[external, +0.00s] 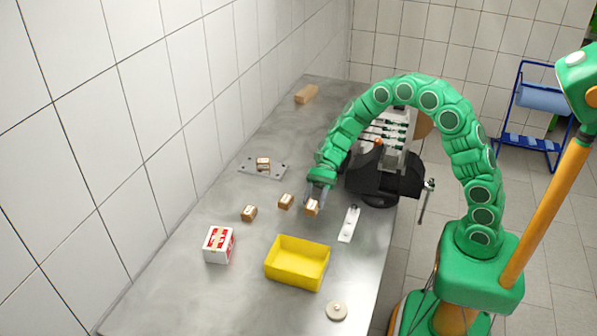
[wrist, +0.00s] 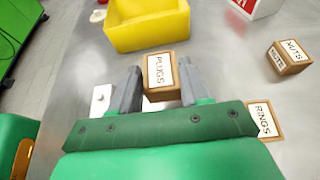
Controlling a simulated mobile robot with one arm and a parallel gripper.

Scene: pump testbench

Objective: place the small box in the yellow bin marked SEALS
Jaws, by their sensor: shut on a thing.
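A small brown box with a white label (external: 312,208) is between the fingers of my gripper (external: 316,198). In the wrist view the box reads PLUGS (wrist: 160,74), and my gripper (wrist: 157,90) is shut on it, one grey finger on each side. I cannot tell whether the box touches the table. The yellow bin (external: 298,263) stands open and empty on the table, in front of the held box; it also shows at the top of the wrist view (wrist: 150,34). No SEALS marking is visible on it.
A RINGS box (wrist: 264,120) and a NUTS box (wrist: 289,57) stand nearby. A red-and-white box (external: 219,244) is left of the bin. Another small box (external: 263,163) sits on a grey plate (external: 247,169). A black vise (external: 385,176) stands behind right. A white strip (external: 349,224) lies between.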

